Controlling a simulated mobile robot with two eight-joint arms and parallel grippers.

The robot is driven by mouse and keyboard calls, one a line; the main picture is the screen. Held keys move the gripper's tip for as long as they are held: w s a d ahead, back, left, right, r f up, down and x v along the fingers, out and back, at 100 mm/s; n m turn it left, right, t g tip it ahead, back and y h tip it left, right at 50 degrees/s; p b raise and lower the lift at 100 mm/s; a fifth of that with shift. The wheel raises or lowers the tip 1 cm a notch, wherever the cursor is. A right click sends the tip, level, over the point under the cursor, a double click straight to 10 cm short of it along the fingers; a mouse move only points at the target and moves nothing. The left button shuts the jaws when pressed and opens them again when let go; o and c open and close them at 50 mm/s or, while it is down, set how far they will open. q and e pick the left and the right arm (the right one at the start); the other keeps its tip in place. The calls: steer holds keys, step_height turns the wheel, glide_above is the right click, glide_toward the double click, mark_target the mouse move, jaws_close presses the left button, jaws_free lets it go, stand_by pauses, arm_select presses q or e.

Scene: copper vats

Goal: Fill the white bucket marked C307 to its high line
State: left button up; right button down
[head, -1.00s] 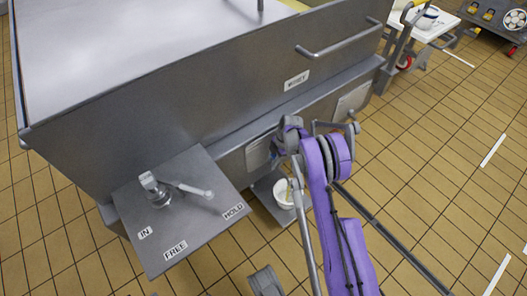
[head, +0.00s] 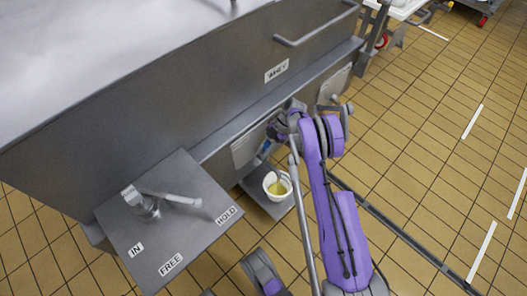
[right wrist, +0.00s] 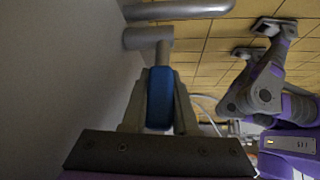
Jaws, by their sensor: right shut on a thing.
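A white bucket (head: 268,184) stands upright on a low grey platform beside the vat, with yellowish liquid in it. I cannot read its marking or make out a high line. The grey metal vat (head: 190,105) has a label reading WHEY. My right gripper (head: 266,146) is low at the vat's side, just above and behind the bucket. In the right wrist view it is shut on a blue handle (right wrist: 160,97), which joins a grey metal fitting (right wrist: 150,40) by the vat wall. The outlet above the bucket is hidden. My left gripper is not in view.
A side plate (head: 165,225) at the vat's near corner bears a lever (head: 170,198) and the labels IN, FREE and HOLD. A rail (head: 315,28) sticks out from the vat. A white-topped cart stands at the top right.

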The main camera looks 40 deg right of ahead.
steer(key=c, duration=0.7)
jaws_free()
steer(key=p+v, duration=0.2)
steer(key=v, duration=0.8)
steer(key=shift+d+r, duration=0.3)
